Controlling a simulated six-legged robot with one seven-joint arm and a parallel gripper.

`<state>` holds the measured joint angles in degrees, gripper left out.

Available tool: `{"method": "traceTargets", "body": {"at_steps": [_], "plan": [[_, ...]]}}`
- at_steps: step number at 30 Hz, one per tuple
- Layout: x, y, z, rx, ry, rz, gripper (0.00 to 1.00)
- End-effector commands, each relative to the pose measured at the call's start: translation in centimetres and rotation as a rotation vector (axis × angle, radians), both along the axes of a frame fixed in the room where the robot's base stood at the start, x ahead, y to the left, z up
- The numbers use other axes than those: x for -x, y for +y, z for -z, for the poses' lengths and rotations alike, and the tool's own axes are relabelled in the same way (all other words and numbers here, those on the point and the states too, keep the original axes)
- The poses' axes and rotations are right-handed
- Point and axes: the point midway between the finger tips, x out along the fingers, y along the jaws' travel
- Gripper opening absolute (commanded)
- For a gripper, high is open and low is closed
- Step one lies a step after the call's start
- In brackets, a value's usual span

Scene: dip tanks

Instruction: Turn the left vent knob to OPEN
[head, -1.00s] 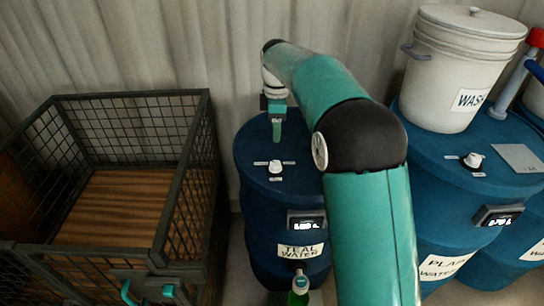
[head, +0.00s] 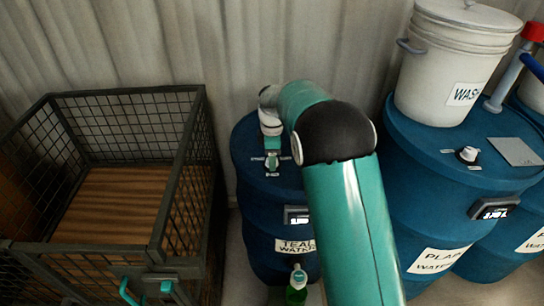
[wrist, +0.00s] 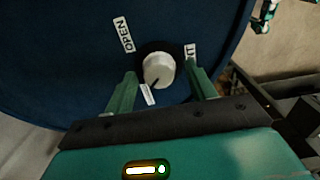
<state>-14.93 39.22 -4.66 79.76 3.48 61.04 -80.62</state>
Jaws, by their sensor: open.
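The left vent knob (wrist: 158,70) is a white round knob on a dark base on the blue drum lid. Its dark pointer line faces the bottom of the wrist view, toward a small white label (wrist: 148,95). The OPEN label (wrist: 123,33) lies up and left of it; another label (wrist: 190,50) at its right is partly hidden by a finger. My gripper (wrist: 161,71) is open, with one green finger on each side of the knob; I cannot tell whether they touch it. In the head view my gripper (head: 272,160) is over the TEAL WATER drum lid (head: 246,140) and largely hides the knob.
A wire-mesh crate (head: 165,180) with a wooden floor stands left of the drum. Right of my arm, another blue drum (head: 420,190) carries a second vent knob (head: 467,154) and a white WASH bucket (head: 440,85).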

Motion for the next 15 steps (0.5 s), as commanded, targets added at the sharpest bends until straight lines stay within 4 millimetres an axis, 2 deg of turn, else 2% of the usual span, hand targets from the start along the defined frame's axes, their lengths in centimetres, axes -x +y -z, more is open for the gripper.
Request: {"method": "traceTargets", "body": {"at_steps": [8,11,15], "plan": [[-0.09,-0.01,0.35,0.000,0.000,0.000,0.56],[-0.08,-0.01,0.34,0.000,0.001,0.000,0.40],[-0.07,-0.01,0.32,0.000,0.001,0.000,0.12]]}}
